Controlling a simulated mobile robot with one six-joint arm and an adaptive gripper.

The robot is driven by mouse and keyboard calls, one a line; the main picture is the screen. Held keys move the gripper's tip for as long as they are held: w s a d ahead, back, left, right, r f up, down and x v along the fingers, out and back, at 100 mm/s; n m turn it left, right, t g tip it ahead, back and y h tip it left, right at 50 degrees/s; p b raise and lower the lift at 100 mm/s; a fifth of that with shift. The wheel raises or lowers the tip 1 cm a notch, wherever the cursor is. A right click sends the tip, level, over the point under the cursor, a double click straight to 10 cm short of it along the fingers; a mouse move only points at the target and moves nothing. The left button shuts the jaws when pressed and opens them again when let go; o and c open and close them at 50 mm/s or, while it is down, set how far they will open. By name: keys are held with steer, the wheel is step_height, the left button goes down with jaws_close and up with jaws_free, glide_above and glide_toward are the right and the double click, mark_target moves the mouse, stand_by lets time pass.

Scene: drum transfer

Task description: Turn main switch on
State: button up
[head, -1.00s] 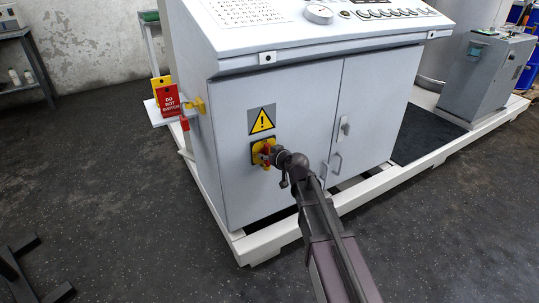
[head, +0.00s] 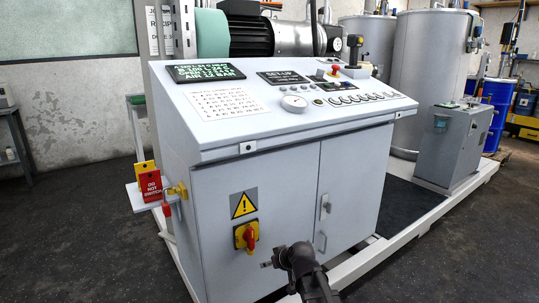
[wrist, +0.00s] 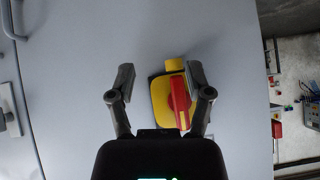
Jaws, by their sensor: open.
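The main switch is a yellow plate (head: 239,237) with a red rotary handle (head: 249,237) on the front of the grey cabinet, below a yellow warning triangle. The handle looks close to upright in the head view. My gripper (head: 268,265) is in front of the cabinet, lower right of the switch and apart from it. In the wrist view my gripper (wrist: 160,82) is open, its fingers spread and empty. The red handle (wrist: 179,102) shows between the fingers, nearer the right one, with the yellow plate (wrist: 160,97) behind it.
Red and yellow tags (head: 150,184) hang by a yellow bracket on the cabinet's left side. A cabinet door handle (head: 325,208) is right of the switch. The dark floor (head: 90,240) at left is mostly clear.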

steer(key=s+d+f+m+g+h+p, duration=0.3)
steer(key=s+d+m+g+h, duration=0.3)
steer(key=s+d, duration=1.1)
step_height(320, 180, up, 38)
steer(key=s+g+p, duration=0.1)
steer(key=p, duration=3.6)
steer(key=shift+s+a+p, duration=0.25)
steer(key=shift+s+p, duration=0.05)
steer(key=shift+s, duration=0.05)
